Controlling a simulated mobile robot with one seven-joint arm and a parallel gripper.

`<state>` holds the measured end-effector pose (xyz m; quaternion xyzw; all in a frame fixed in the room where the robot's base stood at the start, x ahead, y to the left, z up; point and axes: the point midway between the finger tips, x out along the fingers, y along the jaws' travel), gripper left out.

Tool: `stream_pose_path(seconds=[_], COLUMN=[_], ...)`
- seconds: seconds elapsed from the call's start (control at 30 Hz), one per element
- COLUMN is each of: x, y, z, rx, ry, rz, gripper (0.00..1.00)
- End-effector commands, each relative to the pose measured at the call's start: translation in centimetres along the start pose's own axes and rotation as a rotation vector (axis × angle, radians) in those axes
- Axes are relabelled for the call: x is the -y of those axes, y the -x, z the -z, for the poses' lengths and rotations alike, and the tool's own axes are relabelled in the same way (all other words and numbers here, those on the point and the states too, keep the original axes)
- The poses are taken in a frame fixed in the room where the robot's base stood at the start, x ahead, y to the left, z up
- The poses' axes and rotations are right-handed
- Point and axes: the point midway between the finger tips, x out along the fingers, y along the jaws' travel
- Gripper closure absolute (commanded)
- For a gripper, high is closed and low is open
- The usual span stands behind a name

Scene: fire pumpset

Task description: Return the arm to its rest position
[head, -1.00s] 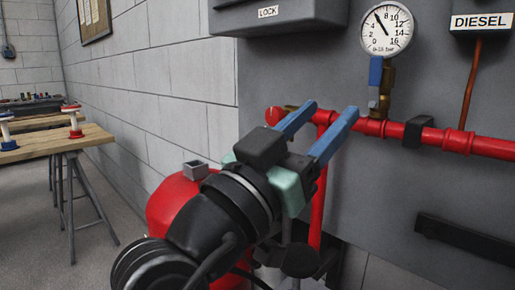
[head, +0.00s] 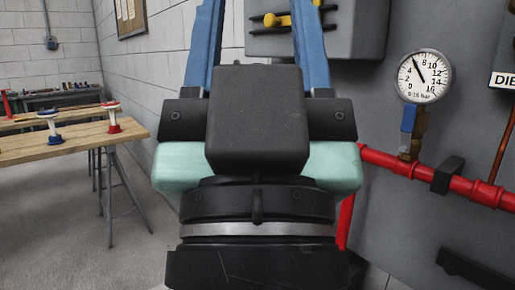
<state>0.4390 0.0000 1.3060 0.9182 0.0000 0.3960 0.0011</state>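My gripper (head: 258,14) fills the middle of the head view, close to the camera and pointing up and away. Its two blue fingers stand wide apart with nothing between them, and their tips reach the top edge of the picture. The black and pale green gripper body hides part of the scene behind it. The gripper is clear of the pressure gauge (head: 425,76) and the red pipe (head: 468,183) at the right.
A grey box (head: 352,35) with a yellow handle (head: 272,20) is on the grey panel behind the right finger. A wooden table (head: 75,142) with red, white and blue pieces stands at the left. Open floor (head: 70,225) lies below it.

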Motion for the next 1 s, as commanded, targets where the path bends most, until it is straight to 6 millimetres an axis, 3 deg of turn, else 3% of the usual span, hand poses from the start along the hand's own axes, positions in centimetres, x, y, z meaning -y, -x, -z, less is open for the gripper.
stream_pose_path(seconds=[0.03,0.6,0.8,1.0], x=[0.0,0.0,0.0,0.0], y=[-2.4,-14.6,-16.3,-16.4], z=[2.2,13.7,15.3,15.4], rx=[0.001,0.002,0.003,0.003], ry=[0.0,-0.002,-0.002,-0.002], rz=[0.0,0.001,0.001,0.001], gripper=[0.46,0.46,0.46,0.46])
